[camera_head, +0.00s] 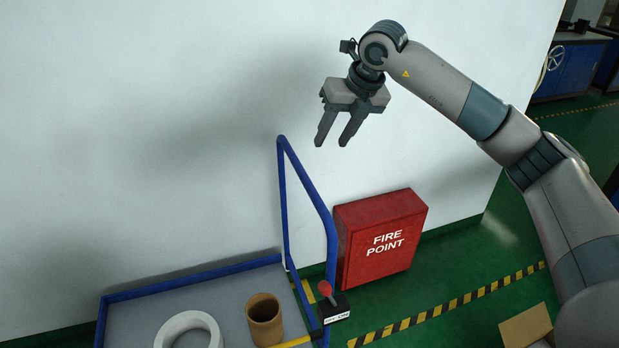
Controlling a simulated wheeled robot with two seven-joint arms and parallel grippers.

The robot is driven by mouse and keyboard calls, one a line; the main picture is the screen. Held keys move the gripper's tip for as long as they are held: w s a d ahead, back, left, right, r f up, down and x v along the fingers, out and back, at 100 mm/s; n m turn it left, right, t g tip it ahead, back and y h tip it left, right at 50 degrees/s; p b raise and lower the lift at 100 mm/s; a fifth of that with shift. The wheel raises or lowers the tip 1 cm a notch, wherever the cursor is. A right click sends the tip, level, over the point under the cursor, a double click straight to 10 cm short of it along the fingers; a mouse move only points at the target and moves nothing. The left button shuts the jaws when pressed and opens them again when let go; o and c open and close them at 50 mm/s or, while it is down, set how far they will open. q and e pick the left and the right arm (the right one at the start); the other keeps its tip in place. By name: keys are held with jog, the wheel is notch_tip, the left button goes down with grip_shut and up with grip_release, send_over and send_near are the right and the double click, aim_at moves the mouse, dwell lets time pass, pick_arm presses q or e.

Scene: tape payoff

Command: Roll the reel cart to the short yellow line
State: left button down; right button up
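The cart (232,284) has a grey deck, a blue rim and a tall blue push handle (318,195) at its right end. It stands against the white wall, and its near part is cut off by the bottom edge. A white ring-shaped reel (201,320) and a brown hollow core (264,322) are on the deck. A short yellow strip (304,292) shows behind the handle's foot; I cannot tell its full length. My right gripper (331,143) is open and empty, above the handle and apart from it. My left gripper is out of view.
A red fire point box (381,238) stands right of the handle by the wall. A small black switch box with a red knob (325,288) is at the handle's foot. A yellow-black striped line (445,307) crosses the green floor. A cardboard box (526,327) is at lower right.

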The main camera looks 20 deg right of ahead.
jog(key=shift+f, duration=0.1)
jog(key=p, duration=0.6)
send_near(309, 181)
jog(key=x, duration=0.9)
jog(key=shift+w, duration=0.15)
jog(key=shift+c, duration=0.6)
grip_shut()
